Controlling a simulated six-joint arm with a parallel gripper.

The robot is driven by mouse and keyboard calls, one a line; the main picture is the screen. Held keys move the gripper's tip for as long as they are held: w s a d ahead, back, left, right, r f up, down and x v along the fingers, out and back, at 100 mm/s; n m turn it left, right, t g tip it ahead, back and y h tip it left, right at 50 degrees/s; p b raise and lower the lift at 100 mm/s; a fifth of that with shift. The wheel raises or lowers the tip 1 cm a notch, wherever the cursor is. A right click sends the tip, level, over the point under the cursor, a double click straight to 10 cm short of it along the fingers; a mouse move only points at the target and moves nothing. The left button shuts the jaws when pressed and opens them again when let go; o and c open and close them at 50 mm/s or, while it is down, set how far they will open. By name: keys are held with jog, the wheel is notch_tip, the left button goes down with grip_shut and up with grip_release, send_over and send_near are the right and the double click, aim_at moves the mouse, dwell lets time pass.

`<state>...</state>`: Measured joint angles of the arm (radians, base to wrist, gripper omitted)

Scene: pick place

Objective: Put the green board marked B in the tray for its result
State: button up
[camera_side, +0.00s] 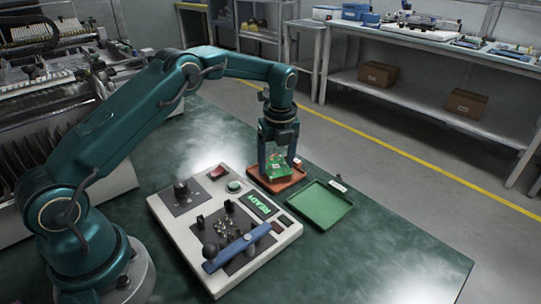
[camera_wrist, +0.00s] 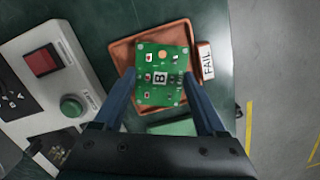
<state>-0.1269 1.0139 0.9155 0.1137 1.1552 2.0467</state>
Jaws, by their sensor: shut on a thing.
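The green board marked B (camera_wrist: 160,90) is between the two fingers of my gripper (camera_wrist: 160,76), which is shut on its sides. In the side view my gripper (camera_side: 278,163) points down with the board (camera_side: 279,168) over the red-orange tray (camera_side: 256,178). In the wrist view this tray (camera_wrist: 121,52) lies under the board, with a FAIL label (camera_wrist: 207,63) at its right side. I cannot tell whether the board touches the tray floor. A green tray (camera_side: 325,205) stands beside the red-orange one and looks empty; its label (camera_side: 338,184) is unreadable.
A light tester panel (camera_side: 168,219) with a blue lever (camera_side: 237,247) stands left of the trays. Its display (camera_side: 262,205) has green lettering that seems to read READY. A red button (camera_wrist: 43,62) and a green button (camera_wrist: 72,106) are near. The right of the table is clear.

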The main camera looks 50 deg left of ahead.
jog(key=shift+f, duration=0.15)
jog(key=o, duration=1.2)
